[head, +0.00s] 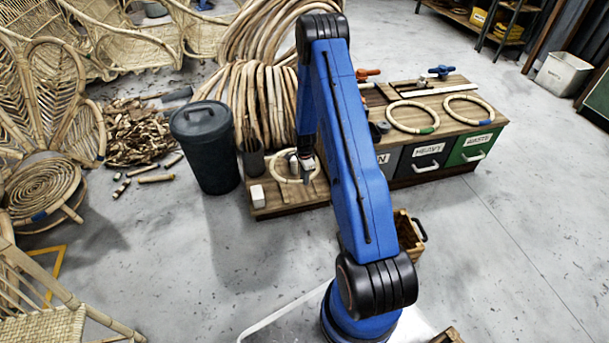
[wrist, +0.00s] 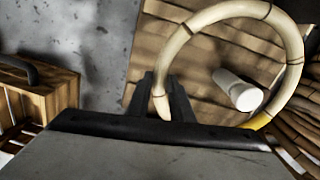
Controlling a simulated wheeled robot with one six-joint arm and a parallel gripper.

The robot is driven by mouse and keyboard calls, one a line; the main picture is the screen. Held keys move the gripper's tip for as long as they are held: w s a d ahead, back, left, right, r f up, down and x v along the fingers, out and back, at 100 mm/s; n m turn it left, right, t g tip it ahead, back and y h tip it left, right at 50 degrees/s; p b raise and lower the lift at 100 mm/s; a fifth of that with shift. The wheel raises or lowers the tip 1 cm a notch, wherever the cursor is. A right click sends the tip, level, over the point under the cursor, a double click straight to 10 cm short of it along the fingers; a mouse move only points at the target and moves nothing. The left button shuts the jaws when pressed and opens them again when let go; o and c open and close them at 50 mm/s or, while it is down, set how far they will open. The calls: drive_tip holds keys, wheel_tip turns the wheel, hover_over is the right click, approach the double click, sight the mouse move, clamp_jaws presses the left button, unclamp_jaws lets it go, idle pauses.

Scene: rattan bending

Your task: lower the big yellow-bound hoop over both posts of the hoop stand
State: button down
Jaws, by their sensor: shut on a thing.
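My gripper (wrist: 163,98) is shut on the pale rattan hoop (wrist: 222,10), with the rim between its two dark fingers in the wrist view. The hoop's yellow binding (wrist: 262,120) shows on the lower right of the ring. A pale, round-ended post (wrist: 238,90) shows inside the ring's outline; I cannot tell whether the hoop is around it or still above it. I make out only one post there. In the head view the hoop (head: 281,177) is over the low wooden board (head: 290,203), beside my gripper (head: 306,170); my arm hides part of that area.
A white block (head: 257,196) and a dark cup (head: 252,158) stand on the board's left. A dark bin (head: 207,148) stands further left. Green-bound (head: 413,104) and blue-bound (head: 468,97) hoops lie on the drawer bench (head: 445,130). A wooden box (head: 410,236) is at right.

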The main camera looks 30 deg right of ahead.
drive_tip(key=shift+f, duration=2.15)
drive_tip(key=c, duration=1.5)
unclamp_jaws()
